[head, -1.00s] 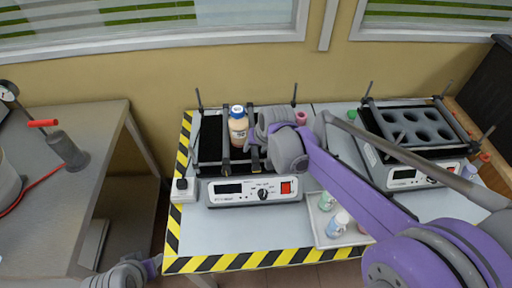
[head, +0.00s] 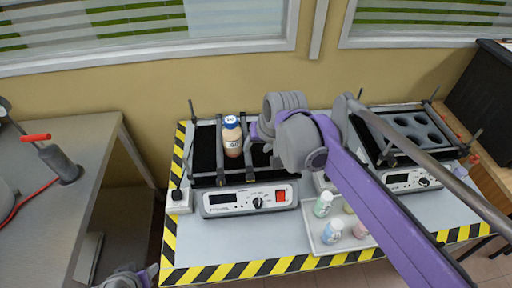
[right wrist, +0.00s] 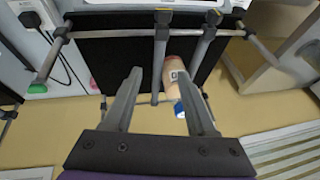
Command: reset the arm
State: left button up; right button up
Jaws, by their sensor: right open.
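My right gripper (head: 251,134) is at the right side of the bottle on the left shaker in the head view. In the right wrist view its two fingers (right wrist: 161,76) are spread apart with nothing held. The bottle (head: 233,139), peach-coloured with a blue-and-white cap, stands on the shaker (head: 248,199) between two bars. It also shows in the right wrist view (right wrist: 174,72), past the fingertips and partly behind the right finger. Part of my left arm's end (head: 132,279) shows at the bottom edge of the head view; its jaws are not clear.
A second shaker (head: 411,180) with a holed rack stands at the right. A white tray (head: 318,246) holds several small bottles in front. A grey table (head: 85,170) is at the left, beyond a gap. Bars and posts rise around the shakers.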

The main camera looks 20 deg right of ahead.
jog(key=shift+s, duration=0.1)
dwell(0.3)
jog(key=s+f+n, duration=0.1)
jog(key=s+f, duration=0.4)
jog(key=s, duration=0.4)
jog(key=s+a+f+n+h, duration=0.1)
jog(key=s+f+n, duration=0.1)
jog(key=s+f, duration=0.4)
jog(key=s, duration=0.3)
jog(key=shift+f, duration=0.1)
dwell(0.9)
jog(key=shift+c, duration=0.6)
